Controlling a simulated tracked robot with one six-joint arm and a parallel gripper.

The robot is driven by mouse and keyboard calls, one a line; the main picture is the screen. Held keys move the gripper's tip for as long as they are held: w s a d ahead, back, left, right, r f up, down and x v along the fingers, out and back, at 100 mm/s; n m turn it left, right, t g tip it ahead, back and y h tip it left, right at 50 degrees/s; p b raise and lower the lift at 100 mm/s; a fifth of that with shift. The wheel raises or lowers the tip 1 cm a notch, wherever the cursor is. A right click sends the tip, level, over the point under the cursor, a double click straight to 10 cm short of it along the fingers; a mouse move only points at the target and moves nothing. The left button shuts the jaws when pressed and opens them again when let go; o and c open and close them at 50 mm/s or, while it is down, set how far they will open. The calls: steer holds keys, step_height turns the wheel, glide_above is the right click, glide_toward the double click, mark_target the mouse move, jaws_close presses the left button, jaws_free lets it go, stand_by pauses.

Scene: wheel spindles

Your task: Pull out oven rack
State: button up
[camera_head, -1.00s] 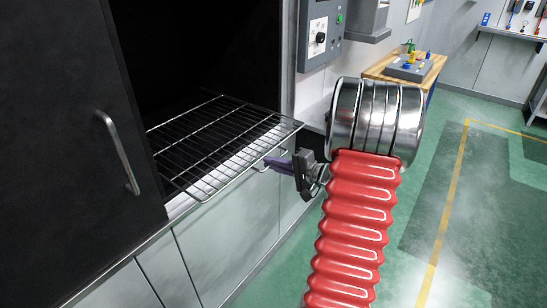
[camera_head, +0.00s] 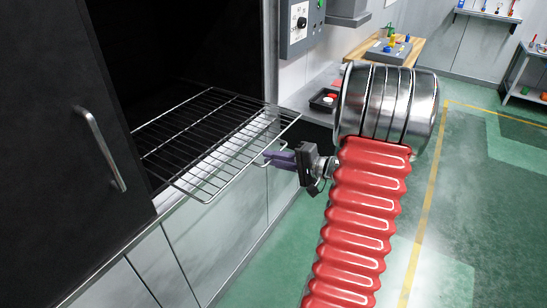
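The oven rack (camera_head: 205,140) is a wire grid lying level in the dark oven opening (camera_head: 185,60). Its front part sticks out past the oven's sill, while its rear part is still inside. My gripper (camera_head: 268,157), with purple fingers, is at the small wire handle on the rack's front edge, right of its middle. The fingers look shut around this handle, though the exact contact is small in view. The dark oven door (camera_head: 60,130) with a metal handle (camera_head: 103,150) stands open at the left.
A control panel (camera_head: 300,28) is on the wall right of the oven. A counter holds a black tray (camera_head: 323,100) with red and white items. A wooden table (camera_head: 385,48) stands farther back. Green floor (camera_head: 470,200) to the right is clear.

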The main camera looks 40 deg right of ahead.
steer(key=o, duration=0.4)
steer(key=shift+r, duration=0.1)
steer(key=shift+c, duration=0.2)
steer(key=shift+d, duration=0.1)
steer(key=shift+s+r, duration=0.1)
steer(key=shift+s, duration=0.1)
steer(key=v, duration=1.3)
steer(key=shift+s, duration=0.15)
steer(key=shift+d, duration=0.1)
